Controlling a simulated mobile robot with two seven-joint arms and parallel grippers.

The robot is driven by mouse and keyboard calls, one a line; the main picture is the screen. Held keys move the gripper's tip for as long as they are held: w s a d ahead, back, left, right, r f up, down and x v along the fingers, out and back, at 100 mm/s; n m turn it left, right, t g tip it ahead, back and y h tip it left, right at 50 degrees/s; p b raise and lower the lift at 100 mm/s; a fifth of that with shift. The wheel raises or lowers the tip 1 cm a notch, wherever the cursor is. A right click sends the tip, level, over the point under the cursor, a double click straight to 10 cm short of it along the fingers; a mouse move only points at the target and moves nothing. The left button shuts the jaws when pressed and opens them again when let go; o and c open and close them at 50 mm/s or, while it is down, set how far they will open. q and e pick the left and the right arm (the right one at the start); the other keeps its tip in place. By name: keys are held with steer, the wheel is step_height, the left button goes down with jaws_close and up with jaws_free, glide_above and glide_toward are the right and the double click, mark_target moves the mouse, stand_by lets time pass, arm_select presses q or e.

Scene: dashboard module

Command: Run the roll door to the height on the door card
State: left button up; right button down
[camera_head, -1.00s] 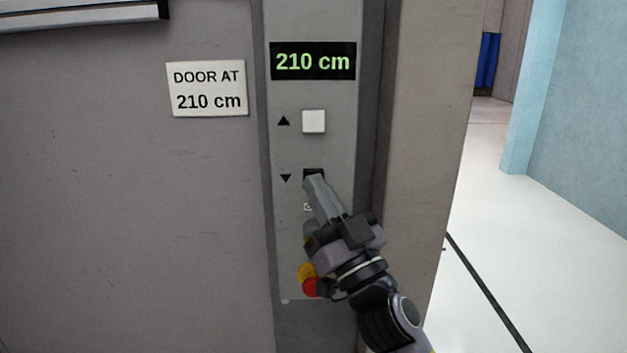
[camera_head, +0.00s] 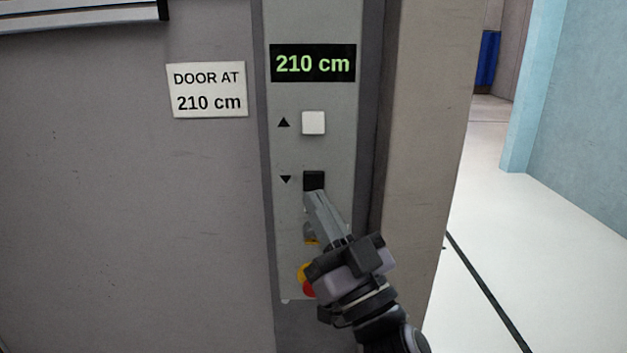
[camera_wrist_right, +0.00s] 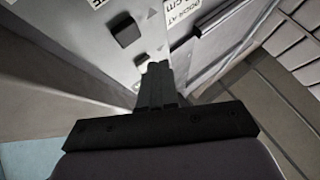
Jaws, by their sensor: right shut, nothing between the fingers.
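The door card (camera_head: 207,90) reads "DOOR AT 210 cm". The display (camera_head: 313,63) on the control panel (camera_head: 340,150) reads 210 cm. Below it are a white up button (camera_head: 313,122) and a black down button (camera_head: 313,180), each beside an arrow. My right gripper (camera_head: 314,197) is shut and empty, its tips just below the down button in the head view. In the right wrist view the shut fingers (camera_wrist_right: 154,72) point at the panel, with a dark button (camera_wrist_right: 124,32) up and left of the tips. My left gripper is not in view.
A red and yellow stop button (camera_head: 306,287) sits low on the panel, partly hidden by my right gripper. Open floor (camera_head: 540,260) lies right of the post.

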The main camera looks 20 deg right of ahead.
steer(key=shift+s+a, duration=0.3)
steer(key=shift+s, duration=0.65)
steer(key=s+d+f+m+g+h, duration=0.15)
steer(key=f+g, duration=0.25)
steer(key=f, duration=0.9)
steer(key=s+d+f+g+h, duration=0.1)
steer(key=d+f+g+h, duration=0.25)
steer(key=f, duration=0.95)
steer(key=s+f+g, duration=0.3)
steer(key=s+f, duration=0.3)
steer(key=f, duration=0.2)
steer(key=s+d+f+g, duration=0.1)
steer(key=s+f+g, duration=0.2)
steer(key=s+f, duration=0.3)
step_height(320, 180, down, 3)
steer(key=shift+s+d+f+n+y, duration=0.2)
steer(key=shift+s+d+n+y, duration=0.1)
steer(key=shift+s+n, duration=0.1)
steer(key=shift+g, duration=0.25)
